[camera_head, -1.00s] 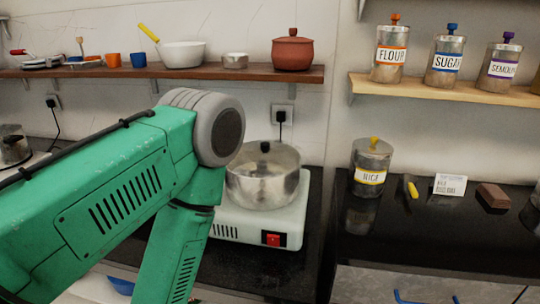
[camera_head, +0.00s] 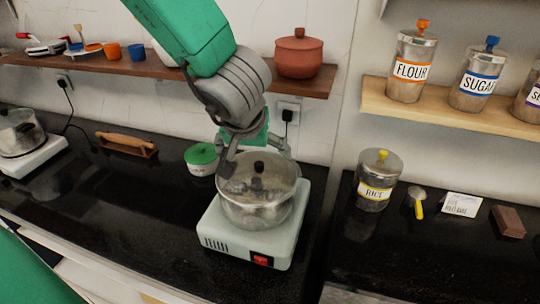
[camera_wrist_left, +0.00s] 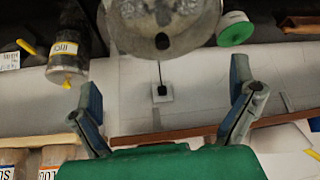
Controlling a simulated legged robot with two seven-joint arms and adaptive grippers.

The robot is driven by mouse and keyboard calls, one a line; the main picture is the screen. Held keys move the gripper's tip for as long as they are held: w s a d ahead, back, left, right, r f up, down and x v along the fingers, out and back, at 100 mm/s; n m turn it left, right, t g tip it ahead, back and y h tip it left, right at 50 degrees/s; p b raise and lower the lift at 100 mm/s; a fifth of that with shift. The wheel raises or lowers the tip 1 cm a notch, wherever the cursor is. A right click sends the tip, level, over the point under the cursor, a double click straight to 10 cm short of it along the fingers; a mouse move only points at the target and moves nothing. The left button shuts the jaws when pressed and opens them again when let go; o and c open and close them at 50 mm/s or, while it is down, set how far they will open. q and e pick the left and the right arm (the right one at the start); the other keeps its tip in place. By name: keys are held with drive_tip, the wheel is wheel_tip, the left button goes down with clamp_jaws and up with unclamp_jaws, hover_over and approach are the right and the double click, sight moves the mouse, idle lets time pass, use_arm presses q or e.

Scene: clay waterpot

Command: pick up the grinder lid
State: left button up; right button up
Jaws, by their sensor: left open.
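I cannot tell for sure which thing is the grinder lid. A small white jar with a green lid (camera_head: 201,154) stands on the black counter; the lid also shows in the left wrist view (camera_wrist_left: 236,34). A steel pot (camera_head: 258,208) with a dark-knobbed lid stands on a white hot plate (camera_head: 279,246), and it also shows in the left wrist view (camera_wrist_left: 118,22). My left gripper (camera_head: 256,158) is above the pot's far side, right of the green lid. In the left wrist view the left gripper (camera_wrist_left: 167,98) is open and empty. My right gripper is not in view.
A rice jar (camera_head: 378,180), a yellow-handled spoon (camera_head: 417,202), a card and a brown block stand or lie on the right counter. A clay pot (camera_head: 299,56) sits on the shelf. A rolling pin (camera_head: 126,142) lies at left. The counter at front left is clear.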

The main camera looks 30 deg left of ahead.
sight(261, 166)
use_arm(q)
drive_tip(key=b+x, duration=0.3)
drive_tip(key=x, duration=0.5)
drive_tip(key=shift+w+a+r, duration=0.1)
drive_tip(key=shift+w+a, duration=0.05)
drive_tip(key=x, duration=0.2)
drive_tip(key=w+b+x, duration=0.1)
drive_tip(key=x, duration=0.2)
drive_tip(key=shift+d+r, duration=0.15)
drive_tip(key=shift+d, duration=0.05)
drive_tip(key=shift+w+a+f, duration=0.15)
drive_tip(key=shift+w+f, duration=0.05)
drive_tip(key=shift+s+r, duration=0.1)
drive_tip(key=shift+c, duration=0.8)
drive_tip(key=shift+s, duration=0.1)
drive_tip(key=c, duration=2)
drive_tip(key=shift+s+d, duration=0.2)
clamp_jaws()
